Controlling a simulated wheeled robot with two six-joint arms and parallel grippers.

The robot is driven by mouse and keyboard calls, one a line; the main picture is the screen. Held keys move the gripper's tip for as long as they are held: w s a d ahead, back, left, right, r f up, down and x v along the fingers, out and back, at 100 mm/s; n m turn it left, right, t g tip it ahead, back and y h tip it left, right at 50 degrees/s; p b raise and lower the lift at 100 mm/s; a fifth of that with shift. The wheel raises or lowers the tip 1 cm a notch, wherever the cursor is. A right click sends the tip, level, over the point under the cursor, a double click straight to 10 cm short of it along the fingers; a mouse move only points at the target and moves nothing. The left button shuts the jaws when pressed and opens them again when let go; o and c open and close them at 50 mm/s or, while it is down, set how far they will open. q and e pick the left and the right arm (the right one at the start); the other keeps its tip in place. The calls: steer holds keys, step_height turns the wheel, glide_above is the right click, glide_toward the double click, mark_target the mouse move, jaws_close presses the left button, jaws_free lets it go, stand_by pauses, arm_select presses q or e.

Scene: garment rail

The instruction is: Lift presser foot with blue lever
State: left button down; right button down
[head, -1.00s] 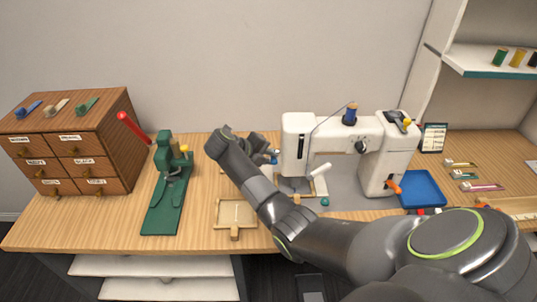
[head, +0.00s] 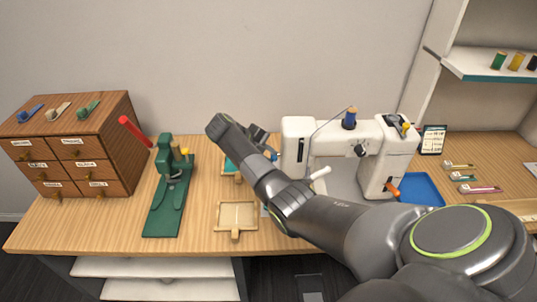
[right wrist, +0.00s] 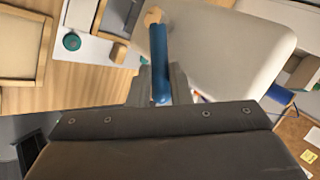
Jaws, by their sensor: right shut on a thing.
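The white sewing machine (head: 300,130) stands on the table right of centre. The blue lever (right wrist: 159,60) sticks out from the machine's white head (right wrist: 230,45) in the right wrist view. Only a small blue bit of the lever (head: 275,156) shows in the head view, at the machine's left side. My right gripper (right wrist: 157,88) is shut on the blue lever's near end. In the head view this gripper (head: 266,147) is beside the machine's left end. The presser foot is hidden behind my right arm. My left gripper is out of view.
A green press (head: 166,190) with a red handle stands at left, near a wooden drawer cabinet (head: 75,150). A shallow wooden tray (head: 236,216) lies at the front, and a blue tray (head: 420,188) lies right of the machine. Bare table shows between the press and the front tray.

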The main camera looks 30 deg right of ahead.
steer(key=c, duration=1.3)
jaws_free()
steer(key=p+v, duration=0.7)
steer(key=v, duration=1)
steer(key=shift+w+a+r, duration=0.1)
steer(key=shift+a, duration=0.1)
steer(key=shift+d, duration=0.1)
